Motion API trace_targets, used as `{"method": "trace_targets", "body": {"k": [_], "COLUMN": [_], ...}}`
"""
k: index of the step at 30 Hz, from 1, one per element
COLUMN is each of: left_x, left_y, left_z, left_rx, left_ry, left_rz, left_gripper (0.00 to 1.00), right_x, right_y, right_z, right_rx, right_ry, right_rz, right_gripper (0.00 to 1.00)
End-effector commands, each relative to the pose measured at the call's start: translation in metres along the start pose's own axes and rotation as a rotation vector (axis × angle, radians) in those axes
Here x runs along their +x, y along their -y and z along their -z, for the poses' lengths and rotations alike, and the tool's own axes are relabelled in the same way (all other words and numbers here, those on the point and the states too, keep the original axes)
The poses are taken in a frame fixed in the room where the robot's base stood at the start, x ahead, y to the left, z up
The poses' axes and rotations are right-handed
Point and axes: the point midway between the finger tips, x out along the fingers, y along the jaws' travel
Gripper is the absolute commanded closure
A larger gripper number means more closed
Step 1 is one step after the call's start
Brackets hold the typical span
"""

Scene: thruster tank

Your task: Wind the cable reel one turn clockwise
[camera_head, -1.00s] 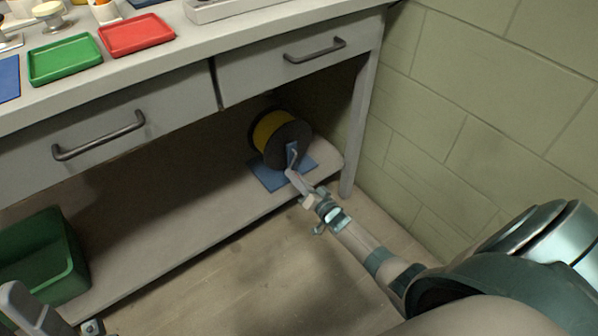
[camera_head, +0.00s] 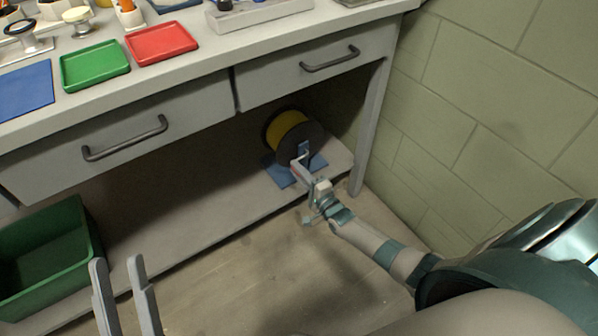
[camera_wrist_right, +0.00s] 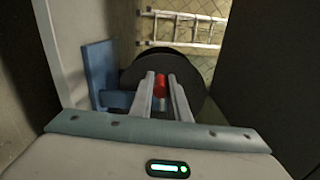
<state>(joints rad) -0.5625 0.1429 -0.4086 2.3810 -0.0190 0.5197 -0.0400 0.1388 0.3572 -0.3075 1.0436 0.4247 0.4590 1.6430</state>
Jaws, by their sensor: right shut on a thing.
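The cable reel (camera_head: 289,131), with yellow cable and dark round flanges, stands on a blue base (camera_head: 279,174) on the low shelf under the bench. My right gripper (camera_head: 297,166) is at the reel's front face. In the right wrist view its two fingers (camera_wrist_right: 160,80) are shut on the red crank knob (camera_wrist_right: 159,88), with the dark flange (camera_wrist_right: 190,68) behind. The crank arm is mostly hidden there. My left gripper (camera_head: 118,262) is at the lower left in the head view, fingers apart and empty, away from the reel.
A green bin (camera_head: 88,235) stands at the lower left. Drawers (camera_head: 310,78) overhang the shelf (camera_head: 200,222). A bench leg (camera_head: 372,130) and block wall (camera_head: 480,110) bound the right side. A ladder (camera_wrist_right: 180,28) shows in the right wrist view.

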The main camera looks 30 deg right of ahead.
Motion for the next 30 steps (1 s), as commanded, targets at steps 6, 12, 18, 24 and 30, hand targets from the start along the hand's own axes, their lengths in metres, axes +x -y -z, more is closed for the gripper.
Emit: {"method": "trace_targets", "body": {"k": [6,12,18,24,30], "left_x": [-0.0024,-0.0033,-0.0033,-0.0035,-0.0036], "left_y": [-0.0017,-0.0023,-0.0029,-0.0031,-0.0031], "left_z": [-0.0029,-0.0045,-0.0046,-0.0048,-0.0048], "left_rx": [-0.004,-0.006,-0.007,-0.008,-0.007], "left_ry": [0.025,0.034,0.034,0.034,0.033], "left_rz": [0.002,0.002,0.002,0.001,0.000], "left_gripper": [0.69,0.69,0.69,0.69,0.69], "right_x": [-0.0002,-0.0002,-0.0001,-0.0001,-0.0001], "right_y": [0.0072,0.0088,0.0090,0.0090,0.0088], "right_z": [-0.0001,-0.0002,-0.0001,0.0000,-0.0004], "right_rx": [0.092,0.122,0.124,0.123,0.123], "right_ry": [0.000,0.000,-0.001,-0.001,-0.001], "right_rz": [0.001,0.000,0.000,0.001,0.000], "right_gripper": [1.00,1.00,1.00,0.70,0.66]}}
